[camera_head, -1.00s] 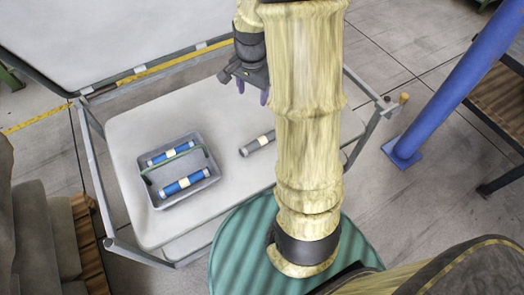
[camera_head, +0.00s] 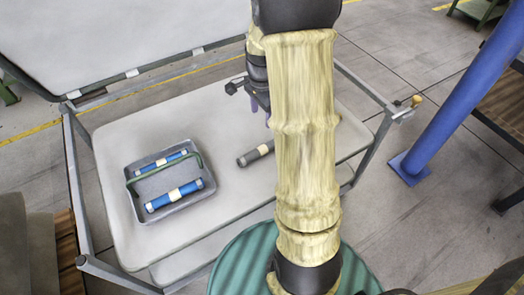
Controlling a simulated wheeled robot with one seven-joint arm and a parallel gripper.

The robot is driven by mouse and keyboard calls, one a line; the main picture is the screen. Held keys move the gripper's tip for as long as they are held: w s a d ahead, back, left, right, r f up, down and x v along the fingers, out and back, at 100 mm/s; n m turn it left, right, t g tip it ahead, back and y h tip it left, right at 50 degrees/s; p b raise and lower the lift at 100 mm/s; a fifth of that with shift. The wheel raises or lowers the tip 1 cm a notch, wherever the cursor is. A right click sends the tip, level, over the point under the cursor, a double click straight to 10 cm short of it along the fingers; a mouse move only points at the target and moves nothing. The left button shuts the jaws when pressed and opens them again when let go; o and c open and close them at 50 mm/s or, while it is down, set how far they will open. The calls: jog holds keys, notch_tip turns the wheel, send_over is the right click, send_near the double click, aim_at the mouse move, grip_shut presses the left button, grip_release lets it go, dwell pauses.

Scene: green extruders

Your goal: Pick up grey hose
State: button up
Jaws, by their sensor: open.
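The grey hose (camera_head: 256,154) is a short grey cylinder with a pale band. It lies on the white table (camera_head: 225,203), right of the tray, and its right end is hidden behind my arm. My gripper (camera_head: 261,115) is above the table, just beyond the hose in the picture and apart from it.
A grey tray (camera_head: 153,217) with a green handle (camera_head: 196,157) holds two blue hoses (camera_head: 175,196) on the table's left. A metal frame (camera_head: 371,153) borders the table. A blue post (camera_head: 452,103) stands on the right. The table around the grey hose is clear.

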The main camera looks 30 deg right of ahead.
jog(key=b, duration=0.4)
send_over(262, 147)
notch_tip(262, 147, down, 11)
jog(key=shift+w+f, duration=0.1)
notch_tip(262, 147, down, 5)
jog(key=shift+f+b, duration=0.15)
jog(key=shift+b, duration=0.85)
jog(key=c, duration=1.1)
jog(key=shift+c, duration=0.2)
notch_tip(262, 147, up, 10)
jog(key=p, duration=0.3)
jog(key=shift+p, duration=0.35)
